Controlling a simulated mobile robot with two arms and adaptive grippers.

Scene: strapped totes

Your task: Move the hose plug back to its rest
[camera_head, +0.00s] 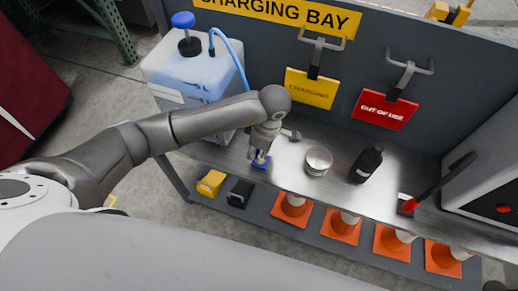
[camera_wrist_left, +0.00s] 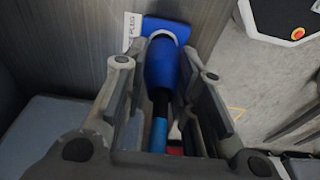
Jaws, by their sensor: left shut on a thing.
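The blue hose plug (camera_wrist_left: 162,65) is between the fingers of my left gripper (camera_wrist_left: 162,85) in the left wrist view. A light-blue hose (camera_wrist_left: 158,134) runs from its near end. Its far end, with a pale ring, is over a blue rest (camera_wrist_left: 180,28) with a white label (camera_wrist_left: 131,32) beside it. I cannot tell whether the plug touches the rest. In the head view my left gripper (camera_head: 260,155) points down at the front of the metal shelf, with a bit of blue at its tips. There the hose (camera_head: 231,50) leaves a canister and passes behind my arm.
The translucent canister (camera_head: 190,72) stands left of my gripper. A round tin (camera_head: 318,161), a black bottle (camera_head: 367,163) and a red-and-black tool (camera_head: 435,186) stand to the right on the shelf (camera_head: 340,190). Yellow (camera_head: 310,88) and red (camera_head: 384,108) signs hang behind. Orange cones (camera_head: 292,207) are below.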

